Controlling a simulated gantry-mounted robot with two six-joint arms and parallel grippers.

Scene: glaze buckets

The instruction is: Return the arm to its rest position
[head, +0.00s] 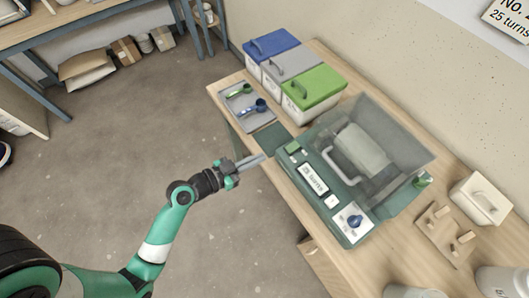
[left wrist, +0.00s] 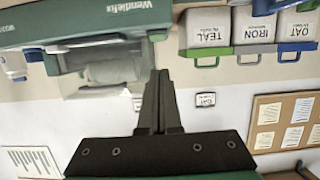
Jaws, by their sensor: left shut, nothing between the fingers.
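My left arm comes in from the lower left in the head view, and its gripper (head: 252,162) is shut and empty. It is in front of the bench's near edge, just left of the green machine (head: 338,205). In the left wrist view the shut fingers (left wrist: 158,88) point up the picture, with nothing between them. The machine (left wrist: 50,25) and its clear cover show there beyond the fingers, upside down. My right gripper is not in view.
Buckets with blue (head: 271,44), grey (head: 287,64) and green (head: 314,87) lids stand along the wall. A tray (head: 238,97) holds two scoops. A wooden rack (head: 436,222) and a white lidded container (head: 481,198) are at the right. Open floor lies left of the bench.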

